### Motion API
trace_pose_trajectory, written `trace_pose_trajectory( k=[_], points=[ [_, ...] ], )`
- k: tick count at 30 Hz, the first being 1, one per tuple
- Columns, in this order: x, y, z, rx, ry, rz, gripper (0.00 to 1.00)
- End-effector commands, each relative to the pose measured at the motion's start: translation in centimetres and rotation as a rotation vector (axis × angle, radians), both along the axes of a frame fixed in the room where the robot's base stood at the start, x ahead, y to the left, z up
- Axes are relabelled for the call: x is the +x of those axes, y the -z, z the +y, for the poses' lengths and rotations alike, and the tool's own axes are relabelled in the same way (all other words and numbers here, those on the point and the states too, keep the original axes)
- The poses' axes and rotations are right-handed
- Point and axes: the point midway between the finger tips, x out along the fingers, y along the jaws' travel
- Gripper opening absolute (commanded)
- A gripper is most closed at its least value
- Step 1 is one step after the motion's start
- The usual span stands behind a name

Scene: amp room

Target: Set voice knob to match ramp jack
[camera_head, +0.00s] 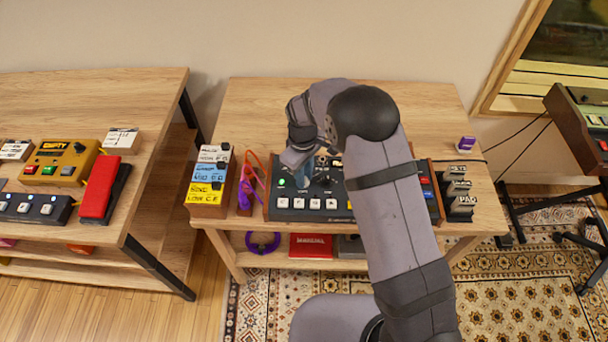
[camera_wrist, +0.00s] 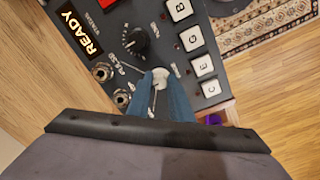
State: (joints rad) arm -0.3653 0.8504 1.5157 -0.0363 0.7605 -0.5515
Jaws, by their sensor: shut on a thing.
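In the wrist view, a dark synth panel (camera_wrist: 190,75) lies under my gripper (camera_wrist: 160,77). The two blue fingers are shut on a small pale round knob (camera_wrist: 160,72), likely the voice knob; its label and pointer are hard to make out. Pale lines run from it toward two metal jacks, an upper one (camera_wrist: 102,72) with lettering like "PULSE" beside it and a lower one (camera_wrist: 121,98). I cannot read which is the ramp jack. A separate black knob (camera_wrist: 136,41) stands above. In the head view, my arm partly hides the panel (camera_head: 320,215).
Lettered white keys (camera_wrist: 190,38) run close beside the fingers, and a "READY" display (camera_wrist: 80,32) sits at upper left.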

Motion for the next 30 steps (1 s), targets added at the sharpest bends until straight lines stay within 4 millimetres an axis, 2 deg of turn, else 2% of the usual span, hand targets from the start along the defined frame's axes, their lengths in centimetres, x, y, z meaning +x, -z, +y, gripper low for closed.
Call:
trace_pose_trajectory(
  k=[1,3,16,30],
  points=[
    [0.1,-0.1,0.0,0.001,0.000,-0.003,0.21],
    [0.1,-0.1,0.0,0.001,0.001,-0.003,0.38],
    [0.1,-0.6,0.1,0.001,0.001,-0.003,0.38],
    [0.0,-6.3,0.2,0.001,0.001,-0.005,0.38]
  ],
)
